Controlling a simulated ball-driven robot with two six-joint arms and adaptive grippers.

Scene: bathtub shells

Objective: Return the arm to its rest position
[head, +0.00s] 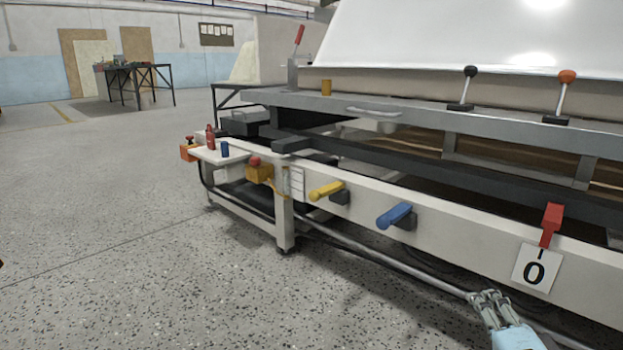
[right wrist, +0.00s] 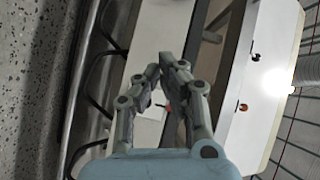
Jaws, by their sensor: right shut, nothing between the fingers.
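My right gripper (head: 484,296) is at the lower right of the head view, in front of the long machine frame (head: 440,246). It is shut with nothing between its fingers. It appears below and left of the red lever (head: 551,224) and the white "0" plate (head: 535,268), apart from both. In the right wrist view the fingers (right wrist: 162,68) meet at the tips, and the machine lies beyond them. My left gripper is not in view.
The frame carries a yellow handle (head: 326,190), a blue handle (head: 396,215) and a side shelf (head: 220,155) with small bottles. Black-knobbed (head: 466,88) and orange-knobbed levers (head: 563,92) stand on the upper rail. The speckled floor (head: 150,240) at left is clear.

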